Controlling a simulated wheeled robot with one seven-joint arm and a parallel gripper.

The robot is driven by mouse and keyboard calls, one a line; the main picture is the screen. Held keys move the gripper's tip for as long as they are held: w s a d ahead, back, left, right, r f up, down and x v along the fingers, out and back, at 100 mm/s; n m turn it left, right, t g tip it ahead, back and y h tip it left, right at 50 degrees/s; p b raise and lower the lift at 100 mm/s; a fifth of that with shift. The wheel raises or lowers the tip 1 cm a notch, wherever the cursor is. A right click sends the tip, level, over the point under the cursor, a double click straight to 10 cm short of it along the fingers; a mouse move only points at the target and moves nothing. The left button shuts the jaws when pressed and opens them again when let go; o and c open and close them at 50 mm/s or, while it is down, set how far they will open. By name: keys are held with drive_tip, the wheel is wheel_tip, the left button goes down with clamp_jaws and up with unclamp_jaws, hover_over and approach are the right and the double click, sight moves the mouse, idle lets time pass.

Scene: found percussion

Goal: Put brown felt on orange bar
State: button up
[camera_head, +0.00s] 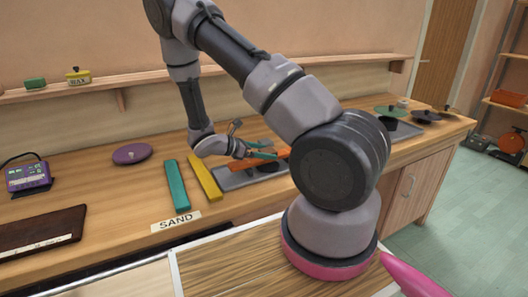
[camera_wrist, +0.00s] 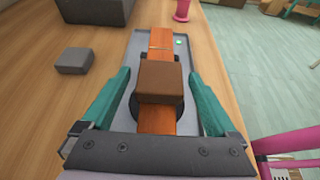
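The orange bar (camera_wrist: 160,42) runs lengthwise over a grey tray (camera_wrist: 140,45) in the wrist view; part of the bar (camera_head: 272,162) also shows in the head view. The brown felt (camera_wrist: 160,80) is a brown block that appears to lie across the orange bar. My gripper (camera_wrist: 163,98) is open, with one teal finger on each side of the felt and a visible gap on both sides. In the head view my gripper (camera_head: 262,154) is low over the tray, and the felt cannot be made out there.
A teal bar (camera_head: 177,185) and a yellow bar (camera_head: 205,179) lie left of the tray, behind a SAND label (camera_head: 176,221). A purple lid (camera_head: 132,153) lies further left. A small grey block (camera_wrist: 75,60) sits beside the tray.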

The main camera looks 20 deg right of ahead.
drive_tip(key=shift+r, duration=0.1)
drive_tip(key=shift+a+r, duration=0.15)
drive_tip(key=shift+a, duration=0.1)
drive_tip(key=v, duration=1.1)
drive_tip(key=shift+a, duration=0.25)
drive_tip(key=s+r+m+t+y, duration=0.2)
drive_tip(key=s+r+m+y, duration=0.3)
drive_tip(key=r, duration=0.5)
drive_tip(key=s+r+m+t+y, duration=0.2)
drive_tip(key=s+r+m+y, duration=0.3)
drive_tip(key=s+r+m, duration=0.3)
drive_tip(key=s+r+m+t+y, duration=0.2)
drive_tip(key=s+r+m+y, duration=0.3)
drive_tip(key=r, duration=0.9)
drive_tip(key=s+m, duration=0.2)
drive_tip(key=m, duration=0.2)
drive_tip(key=shift+a+r+m+t, duration=0.25)
drive_tip(key=shift+a+m+t, duration=0.05)
drive_tip(key=shift+a+t, duration=0.1)
